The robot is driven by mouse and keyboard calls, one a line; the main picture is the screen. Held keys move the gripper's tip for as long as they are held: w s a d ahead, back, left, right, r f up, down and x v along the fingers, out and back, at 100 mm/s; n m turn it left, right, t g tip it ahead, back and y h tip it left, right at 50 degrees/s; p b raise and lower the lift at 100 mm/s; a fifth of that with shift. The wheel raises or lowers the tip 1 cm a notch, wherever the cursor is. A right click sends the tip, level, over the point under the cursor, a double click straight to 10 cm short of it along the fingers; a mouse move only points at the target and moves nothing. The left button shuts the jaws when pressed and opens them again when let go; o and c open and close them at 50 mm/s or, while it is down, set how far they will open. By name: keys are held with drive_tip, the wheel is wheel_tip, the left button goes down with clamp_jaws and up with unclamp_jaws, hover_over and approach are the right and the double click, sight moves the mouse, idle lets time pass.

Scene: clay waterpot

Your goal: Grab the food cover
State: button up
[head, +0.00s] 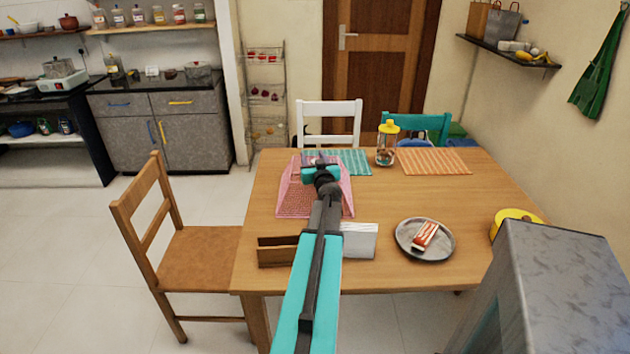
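The food cover (296,202), pink with mesh-like sides that slope in toward the top, stands on the left part of the wooden table (455,195). My arm reaches forward over the table and hides part of the cover's middle and right side. My gripper (320,162) is at the top of the cover in the picture. The wrist blocks the view of the fingers, so I cannot tell whether they touch the cover or are open.
A wooden holder (277,252) and a white block-like item (360,241) sit near the front edge. A metal plate (404,245) with a red-and-white packet (426,235) is right of them. A yellow-lidded jar (387,150) stands between two placemats. A wooden chair (205,255) is at left.

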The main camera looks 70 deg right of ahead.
clamp_jaws()
drive_tip(key=shift+r, duration=0.1)
wheel_tip(320, 180, up, 10)
drive_tip(key=shift+p, duration=0.3)
idle(0.6)
idle(0.5)
